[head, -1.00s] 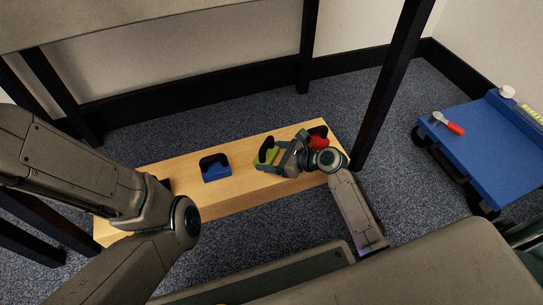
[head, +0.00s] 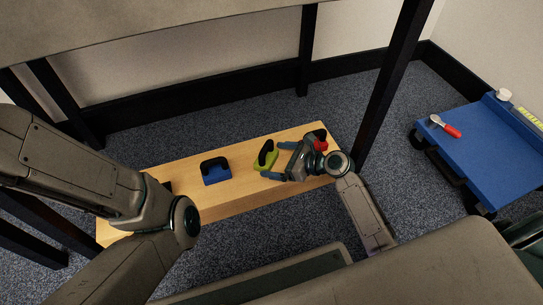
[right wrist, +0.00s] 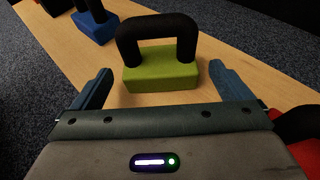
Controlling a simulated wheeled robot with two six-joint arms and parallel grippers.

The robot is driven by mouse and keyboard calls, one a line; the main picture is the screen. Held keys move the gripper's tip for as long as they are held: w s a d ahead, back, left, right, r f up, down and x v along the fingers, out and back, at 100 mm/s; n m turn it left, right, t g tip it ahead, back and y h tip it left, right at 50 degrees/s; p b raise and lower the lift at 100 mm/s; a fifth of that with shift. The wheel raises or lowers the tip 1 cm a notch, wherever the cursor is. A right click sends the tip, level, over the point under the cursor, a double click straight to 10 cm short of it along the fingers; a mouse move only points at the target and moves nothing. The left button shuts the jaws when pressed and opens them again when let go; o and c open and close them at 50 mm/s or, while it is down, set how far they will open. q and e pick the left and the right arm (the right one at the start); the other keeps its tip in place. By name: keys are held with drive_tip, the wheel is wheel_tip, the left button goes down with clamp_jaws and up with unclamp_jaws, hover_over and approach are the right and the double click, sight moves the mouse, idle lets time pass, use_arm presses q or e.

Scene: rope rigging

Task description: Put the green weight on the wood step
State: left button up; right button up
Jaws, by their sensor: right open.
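The green weight (head: 263,161), a block with a black arched handle, stands upright on the wood step (head: 239,186). In the right wrist view the green weight (right wrist: 161,75) sits just ahead of my right gripper (right wrist: 163,88), on the bare wood (right wrist: 200,50). My right gripper (head: 271,159) is open, with its blue fingertips apart and nothing between them. It is to the right of the weight and clear of it. My left arm comes in at the left of the head view, but its gripper does not show.
A blue weight (head: 216,171) stands on the step left of the green one. A red weight (head: 320,143) stands at its right end, partly behind my right gripper. A blue cart (head: 485,150) with a red-handled tool (head: 446,126) is at the right. Dark table legs (head: 392,85) rise near the step.

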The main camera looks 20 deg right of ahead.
drive_tip(key=p+v, duration=0.4)
drive_tip(key=v, duration=0.4)
drive_tip(key=shift+s+d+r, duration=0.15)
drive_tip(key=shift+r, duration=0.1)
drive_tip(key=shift+s+d+r, duration=0.1)
drive_tip(key=shift+s+d, duration=0.3)
